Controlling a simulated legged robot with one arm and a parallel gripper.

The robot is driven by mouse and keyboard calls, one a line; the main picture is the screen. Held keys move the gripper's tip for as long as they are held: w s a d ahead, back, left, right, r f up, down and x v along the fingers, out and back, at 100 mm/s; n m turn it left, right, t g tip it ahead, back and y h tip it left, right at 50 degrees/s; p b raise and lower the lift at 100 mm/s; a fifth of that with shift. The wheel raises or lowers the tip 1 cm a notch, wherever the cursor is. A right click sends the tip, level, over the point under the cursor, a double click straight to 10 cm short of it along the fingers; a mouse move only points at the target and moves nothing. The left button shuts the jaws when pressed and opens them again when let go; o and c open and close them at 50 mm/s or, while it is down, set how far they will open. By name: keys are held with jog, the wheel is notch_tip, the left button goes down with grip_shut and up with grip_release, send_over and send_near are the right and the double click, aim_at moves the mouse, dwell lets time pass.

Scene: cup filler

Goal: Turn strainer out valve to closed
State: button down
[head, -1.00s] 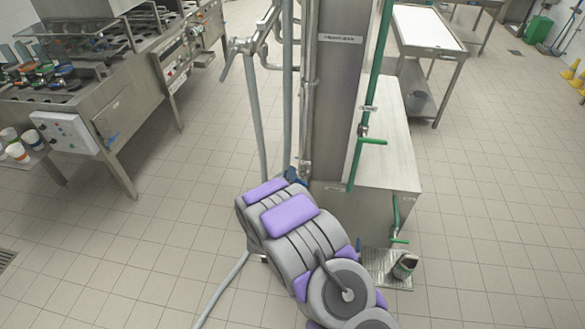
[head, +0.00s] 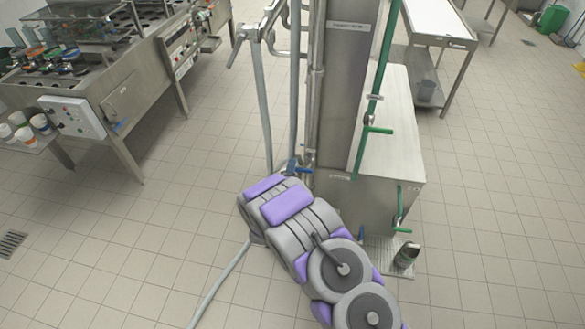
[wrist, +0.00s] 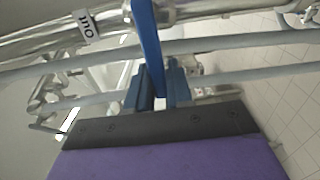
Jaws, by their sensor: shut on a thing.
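The strainer out valve's blue handle (wrist: 147,40) stands between the fingers of my gripper (wrist: 160,84) in the wrist view. The gripper is shut on it. The handle runs up to a metal pipe fitting (wrist: 158,12). A white label (wrist: 86,25), apparently reading "out" and upside down, is on the pipe to its left. In the head view the blue handle (head: 294,166) shows just beyond my purple and grey arm, at the foot of the steel column. My arm hides the gripper there.
A steel column (head: 339,80) and steel box (head: 395,140) stand behind the valve. Grey hoses (head: 264,110) hang to the left. A dark canister (head: 406,255) sits on a floor grate. Tiled floor (head: 480,230) is open at right.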

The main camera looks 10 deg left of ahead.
jog(key=shift+a+f, duration=0.1)
jog(key=shift+a, duration=0.05)
jog(key=c, duration=1.4)
grip_release()
jog(key=o, duration=0.3)
jog(key=shift+a+f, duration=0.1)
jog(key=shift+a, duration=0.15)
jog(key=shift+s+d, duration=0.15)
jog(key=s+a, duration=0.1)
jog(key=s, duration=1.6)
